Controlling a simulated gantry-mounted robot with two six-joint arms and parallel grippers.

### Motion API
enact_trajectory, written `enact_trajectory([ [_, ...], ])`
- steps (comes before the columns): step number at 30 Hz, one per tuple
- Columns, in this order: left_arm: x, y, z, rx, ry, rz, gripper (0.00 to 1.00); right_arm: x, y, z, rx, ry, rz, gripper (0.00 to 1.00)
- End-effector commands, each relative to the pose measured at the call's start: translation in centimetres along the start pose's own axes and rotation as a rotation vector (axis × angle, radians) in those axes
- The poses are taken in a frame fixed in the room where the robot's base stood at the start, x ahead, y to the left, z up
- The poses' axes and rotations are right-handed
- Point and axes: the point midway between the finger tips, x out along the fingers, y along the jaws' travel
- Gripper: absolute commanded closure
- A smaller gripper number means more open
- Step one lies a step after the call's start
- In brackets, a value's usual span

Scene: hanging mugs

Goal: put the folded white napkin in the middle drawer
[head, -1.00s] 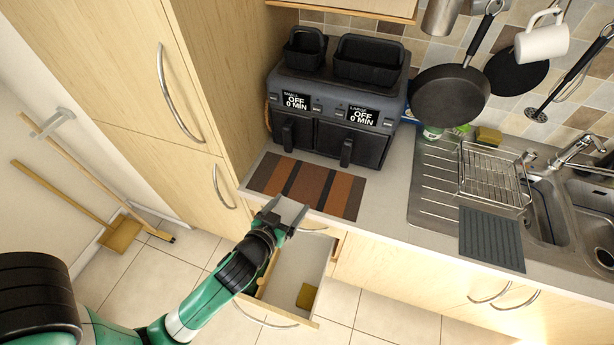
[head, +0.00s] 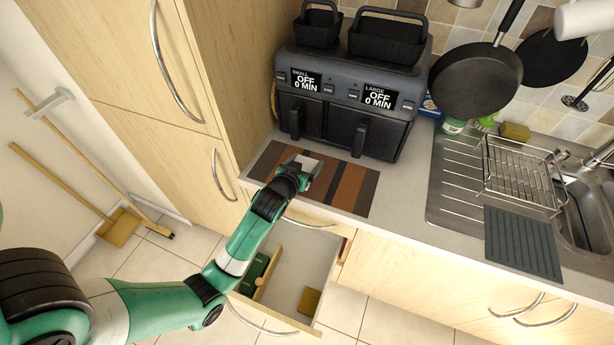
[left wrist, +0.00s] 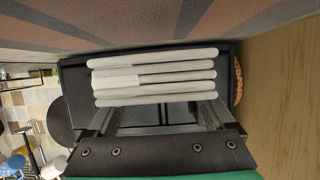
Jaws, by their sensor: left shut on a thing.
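The folded white napkin (left wrist: 152,78) shows in the left wrist view as a stack of pale layers between my left gripper's fingers (left wrist: 155,108). In the head view my left gripper (head: 306,168) is over the striped mat, with a small pale part of the napkin (head: 299,160) at its tips. It is shut on the napkin; I cannot tell whether the napkin touches the mat. An open drawer (head: 303,262), below a closed top drawer with a handle, holds a yellow sponge-like block and a dark green item behind a wooden divider. My forearm hides part of it. My right gripper is out of view.
The striped mat (head: 352,190) lies on the counter in front of the black air fryer (head: 345,90). A tall wooden cabinet (head: 215,60) stands close on the left. The sink with a dish rack (head: 520,175) is on the right.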

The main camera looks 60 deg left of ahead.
Motion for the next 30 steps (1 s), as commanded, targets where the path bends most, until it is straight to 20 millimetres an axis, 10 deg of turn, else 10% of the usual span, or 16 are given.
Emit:
enact_trajectory([
  [23,2.5,0.0,3.6,0.001,0.002,0.001,0.71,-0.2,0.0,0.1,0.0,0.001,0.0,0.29],
  [24,2.5,0.0,3.5,0.001,0.001,0.001,0.1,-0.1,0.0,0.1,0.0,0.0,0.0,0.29],
  [30,2.5,0.0,3.5,0.001,0.001,0.001,0.0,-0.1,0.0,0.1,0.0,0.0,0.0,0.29],
])
